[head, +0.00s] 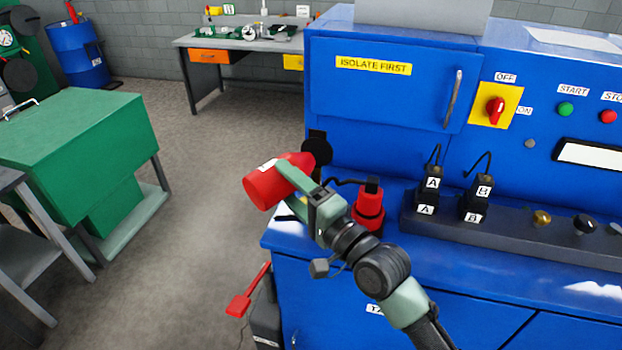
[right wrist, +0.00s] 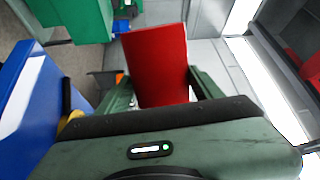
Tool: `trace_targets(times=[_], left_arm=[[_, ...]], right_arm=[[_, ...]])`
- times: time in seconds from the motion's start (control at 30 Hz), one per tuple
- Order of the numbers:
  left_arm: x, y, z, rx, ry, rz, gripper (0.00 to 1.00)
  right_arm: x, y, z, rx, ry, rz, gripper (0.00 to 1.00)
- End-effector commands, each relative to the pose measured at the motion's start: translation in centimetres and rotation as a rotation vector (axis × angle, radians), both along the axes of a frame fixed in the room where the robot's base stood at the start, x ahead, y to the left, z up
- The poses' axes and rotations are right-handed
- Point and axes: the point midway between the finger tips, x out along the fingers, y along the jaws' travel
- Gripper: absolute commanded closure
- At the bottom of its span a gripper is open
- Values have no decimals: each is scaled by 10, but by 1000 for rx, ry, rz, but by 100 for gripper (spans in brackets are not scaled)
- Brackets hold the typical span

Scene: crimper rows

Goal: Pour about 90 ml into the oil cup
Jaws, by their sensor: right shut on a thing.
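My right gripper (head: 292,176) is shut on a red container (head: 266,186), which lies tilted on its side over the left end of the blue bench. A small white patch shows on the container. In the right wrist view the red container (right wrist: 158,62) sits between the two green fingers. A black round part (head: 317,151) at the machine's left edge is just behind the container; I cannot tell whether it is the oil cup. No liquid stream shows. My left gripper is not in view.
A red bottle-like thing with a black top (head: 369,207) stands on the blue bench (head: 400,250) close behind my right arm. Black tools labelled A (head: 429,190) and B (head: 475,200) stand in a dark rack. A red lever (head: 240,303) sticks out low left.

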Motion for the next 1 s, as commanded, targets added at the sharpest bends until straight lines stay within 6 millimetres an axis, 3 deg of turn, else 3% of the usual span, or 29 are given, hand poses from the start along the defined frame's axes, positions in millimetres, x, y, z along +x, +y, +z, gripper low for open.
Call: trace_targets(times=[1.0], left_arm=[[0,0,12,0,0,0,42]], right_arm=[[0,-1,2,81,62,0,87]])
